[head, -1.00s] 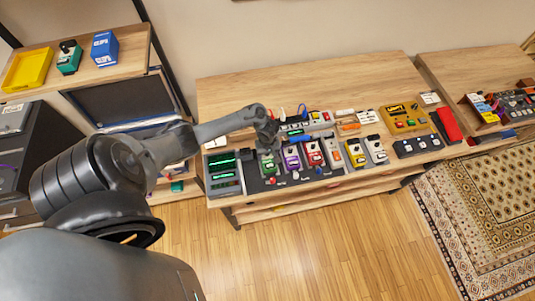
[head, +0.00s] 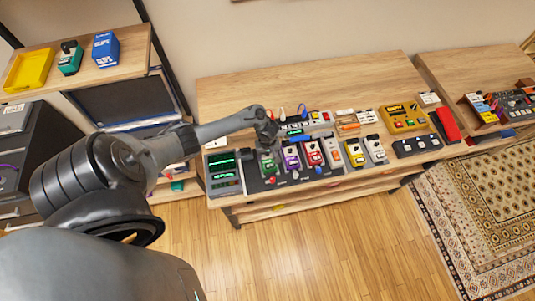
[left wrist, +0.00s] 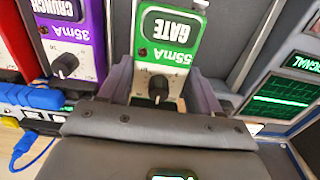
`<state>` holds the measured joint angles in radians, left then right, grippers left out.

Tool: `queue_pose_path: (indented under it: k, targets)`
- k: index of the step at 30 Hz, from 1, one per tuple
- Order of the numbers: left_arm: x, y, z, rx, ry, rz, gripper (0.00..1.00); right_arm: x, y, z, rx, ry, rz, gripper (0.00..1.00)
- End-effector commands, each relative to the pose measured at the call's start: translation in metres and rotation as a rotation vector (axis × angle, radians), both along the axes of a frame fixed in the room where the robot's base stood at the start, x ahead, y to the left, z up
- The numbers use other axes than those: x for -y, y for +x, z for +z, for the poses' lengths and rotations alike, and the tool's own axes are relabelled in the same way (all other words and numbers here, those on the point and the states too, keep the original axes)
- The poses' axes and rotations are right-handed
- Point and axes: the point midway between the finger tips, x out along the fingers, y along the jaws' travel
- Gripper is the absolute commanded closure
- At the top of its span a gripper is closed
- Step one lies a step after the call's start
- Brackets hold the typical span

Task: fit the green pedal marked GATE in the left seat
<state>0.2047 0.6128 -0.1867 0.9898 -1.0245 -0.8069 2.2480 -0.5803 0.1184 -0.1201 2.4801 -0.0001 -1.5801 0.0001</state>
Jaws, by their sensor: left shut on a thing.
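The green pedal marked GATE (left wrist: 168,48) is between the fingers of my left gripper (left wrist: 160,92) in the left wrist view, its white label and knob showing. In the head view the green pedal (head: 267,168) is at the left end of a pedal row on the dark board (head: 253,184), and my left gripper (head: 266,143) comes down on its far end. The pedal lies roughly in line with its neighbours. The seat under it is hidden, so I cannot tell whether it is fully down. My right gripper is not in view.
The purple CRUNCH pedal (head: 291,158) and a red pedal (head: 313,154) stand to its right. A unit with green screens (head: 222,162) stands close on its left. A blue-plugged cable (left wrist: 30,96) lies near the purple pedal. Bare tabletop (head: 310,80) is behind.

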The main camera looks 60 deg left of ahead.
Motion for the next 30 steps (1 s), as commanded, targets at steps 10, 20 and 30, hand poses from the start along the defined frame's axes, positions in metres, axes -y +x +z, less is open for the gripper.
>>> queue_pose_path:
  k: [10, 20, 30]
  targets:
    - [-0.0005, 0.0008, 0.0001, 0.001, 0.001, 0.001, 0.85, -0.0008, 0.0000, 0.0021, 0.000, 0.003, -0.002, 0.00]
    - [-0.0004, 0.0007, -0.0006, 0.001, 0.001, 0.001, 0.85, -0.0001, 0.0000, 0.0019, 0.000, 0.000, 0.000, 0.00]
    - [-0.0004, 0.0008, -0.0071, 0.001, 0.001, 0.002, 0.85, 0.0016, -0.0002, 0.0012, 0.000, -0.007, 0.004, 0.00]
